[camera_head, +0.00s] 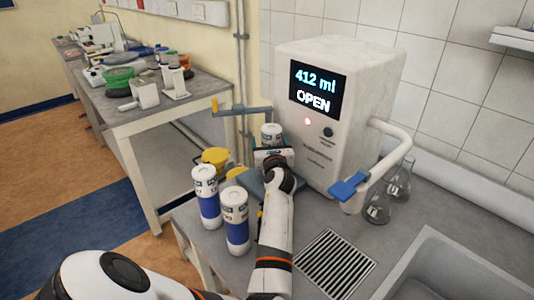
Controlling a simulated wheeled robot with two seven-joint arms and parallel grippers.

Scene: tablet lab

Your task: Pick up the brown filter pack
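No brown filter pack can be made out. Two upright white cylindrical packs with blue bands stand at the counter's left edge, a rear one (206,197) and a front one (235,220). A third white-topped cylinder (271,131) stands upright beyond my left gripper (270,153), in front of the white machine. Its lower part is hidden behind the gripper, so its band colour does not show. The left gripper is right at this cylinder, but its fingers are too small and covered to tell whether they grip it. My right gripper is not in view.
The white machine (330,150) reads "412 ml" and "OPEN". A blue-handled tap (349,187), glass flasks (378,207), a drain grate (334,264) and a sink (430,265) lie to the right. A yellow container (215,158) is behind the packs. A cluttered bench (150,117) stands at back left.

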